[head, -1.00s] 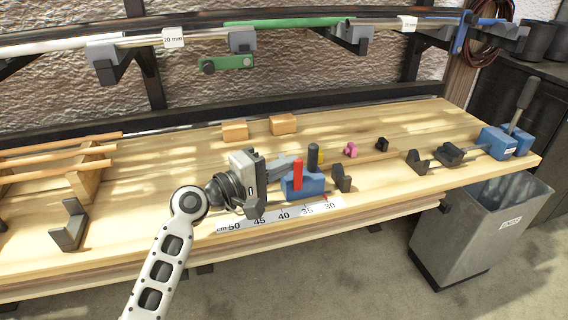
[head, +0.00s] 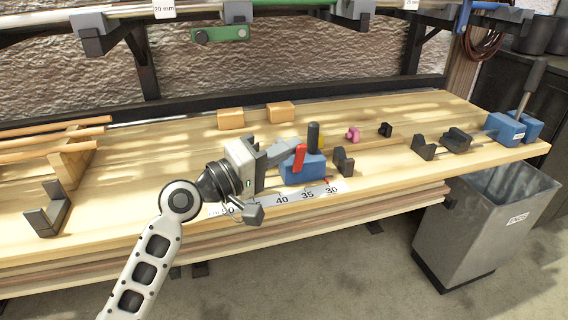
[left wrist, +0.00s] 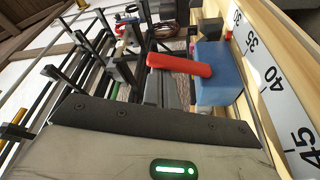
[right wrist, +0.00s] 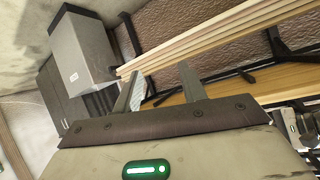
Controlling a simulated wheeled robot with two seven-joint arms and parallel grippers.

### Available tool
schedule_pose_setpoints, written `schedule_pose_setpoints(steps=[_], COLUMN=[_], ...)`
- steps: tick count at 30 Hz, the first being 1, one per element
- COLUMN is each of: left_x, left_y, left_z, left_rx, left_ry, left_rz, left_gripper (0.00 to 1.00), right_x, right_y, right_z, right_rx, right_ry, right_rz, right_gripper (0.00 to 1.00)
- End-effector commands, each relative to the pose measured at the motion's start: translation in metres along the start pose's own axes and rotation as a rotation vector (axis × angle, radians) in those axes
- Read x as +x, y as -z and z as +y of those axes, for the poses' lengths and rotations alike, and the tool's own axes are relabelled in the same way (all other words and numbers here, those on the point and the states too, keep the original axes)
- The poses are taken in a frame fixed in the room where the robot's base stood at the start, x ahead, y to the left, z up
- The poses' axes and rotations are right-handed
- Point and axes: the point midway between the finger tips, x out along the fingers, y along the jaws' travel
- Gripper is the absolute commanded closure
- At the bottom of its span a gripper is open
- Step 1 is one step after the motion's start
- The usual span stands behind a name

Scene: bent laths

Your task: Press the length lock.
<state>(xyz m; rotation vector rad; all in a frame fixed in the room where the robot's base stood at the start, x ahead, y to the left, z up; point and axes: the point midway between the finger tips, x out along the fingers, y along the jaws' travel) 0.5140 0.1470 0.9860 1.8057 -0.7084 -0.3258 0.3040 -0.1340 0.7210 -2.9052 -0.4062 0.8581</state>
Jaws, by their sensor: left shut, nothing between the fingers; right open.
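The blue block (head: 303,169) stands behind the centimetre scale (head: 295,196) at the bench's front edge, near its 30–35 marks. It carries a red lever (head: 298,159), tilted, and a black upright knob (head: 313,136). I take the red lever to be the length lock. My left gripper (head: 283,152) is shut and empty, its fingers just left of the lever. In the left wrist view the red lever (left wrist: 180,65) lies across the fingertips, beside the blue block (left wrist: 218,75); I cannot tell whether they touch. My right gripper (right wrist: 160,82) is open and empty, away from the bench top.
A black angled stop (head: 343,161) stands right of the block. Orange blocks (head: 231,119), a pink piece (head: 353,134) and a blue clamp (head: 505,129) are on the bench. A grey bin (head: 482,230) stands at the right.

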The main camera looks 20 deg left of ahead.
Motion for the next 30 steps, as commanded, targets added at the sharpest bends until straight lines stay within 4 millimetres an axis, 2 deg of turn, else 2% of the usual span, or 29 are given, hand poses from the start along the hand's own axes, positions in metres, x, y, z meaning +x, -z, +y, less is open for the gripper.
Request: schedule_pose_setpoints(steps=[1,11,15,21,30], left_x=[-0.002,-0.007,-0.008,-0.009,-0.009], left_y=[-0.005,-0.018,-0.022,-0.025,-0.026], left_z=[-0.009,-0.007,-0.006,-0.004,-0.002], left_rx=[0.047,0.311,0.393,0.472,0.513], left_ry=[-0.016,-0.108,-0.137,-0.164,-0.18], left_rz=[0.0,0.0,0.001,0.0,0.001], left_gripper=[1.0,1.0,1.0,1.0,1.0], right_x=[0.008,0.021,0.045,0.066,0.076], right_y=[-0.013,-0.033,-0.059,-0.084,-0.096], right_z=[0.002,0.004,0.002,0.0,-0.002], right_rx=[-0.005,-0.042,-0.033,-0.025,-0.021], right_ry=[0.002,0.012,0.038,0.064,0.079], right_rz=[0.008,0.064,0.007,-0.055,-0.089], right_gripper=[0.58,0.58,0.58,0.58,0.58])
